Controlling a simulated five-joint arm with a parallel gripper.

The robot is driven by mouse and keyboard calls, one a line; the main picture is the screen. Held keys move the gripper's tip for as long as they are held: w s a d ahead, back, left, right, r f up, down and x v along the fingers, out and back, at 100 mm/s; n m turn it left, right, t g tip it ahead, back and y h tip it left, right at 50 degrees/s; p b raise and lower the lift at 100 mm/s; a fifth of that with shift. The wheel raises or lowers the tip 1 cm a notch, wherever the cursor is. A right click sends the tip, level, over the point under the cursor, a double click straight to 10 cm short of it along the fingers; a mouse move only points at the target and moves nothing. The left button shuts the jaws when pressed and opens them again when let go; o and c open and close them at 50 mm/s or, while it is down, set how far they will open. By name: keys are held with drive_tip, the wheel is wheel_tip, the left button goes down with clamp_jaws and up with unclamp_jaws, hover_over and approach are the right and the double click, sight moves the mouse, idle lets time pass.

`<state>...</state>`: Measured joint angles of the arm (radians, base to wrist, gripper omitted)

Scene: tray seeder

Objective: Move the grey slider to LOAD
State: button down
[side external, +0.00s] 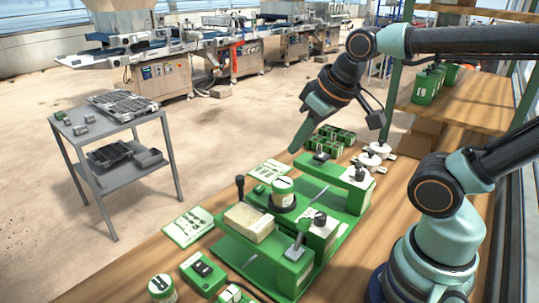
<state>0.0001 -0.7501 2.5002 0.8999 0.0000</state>
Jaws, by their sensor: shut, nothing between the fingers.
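The tray seeder (330,205) is a green machine on the wooden bench. A grey upright handle on a block (296,249) stands on its front green housing and looks like the grey slider. A darker knob (320,157) sits on the rear green bar, so I cannot be sure which part is the slider. The LOAD marking is too small to read. My gripper (293,150) is shut and empty, pointing down and left in the air. In the picture its tip is above and left of the rear bar, well apart from the front grey handle.
A black-knobbed lever (240,187), a beige block (250,222) and a round green-and-white pot (283,190) rise from the machine. Green boxes (333,138) stand behind. A switch box (203,271) and a jar (162,289) are at the front. A grey cart (118,137) stands left.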

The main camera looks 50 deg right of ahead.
drive_tip(key=c, duration=0.7)
unclamp_jaws()
drive_tip(key=shift+w+r, duration=0.1)
drive_tip(key=shift+w, duration=0.1)
drive_tip(key=shift+o, duration=0.4)
drive_tip(key=shift+w+r+m, duration=0.15)
drive_tip(key=shift+w+m, duration=0.15)
drive_tip(key=m+g, duration=0.6)
drive_tip(key=m, duration=0.2)
hover_over(240, 177)
wheel_tip(240, 177, down, 4)
wheel_tip(240, 177, down, 12)
drive_tip(key=shift+r, duration=0.1)
clamp_jaws()
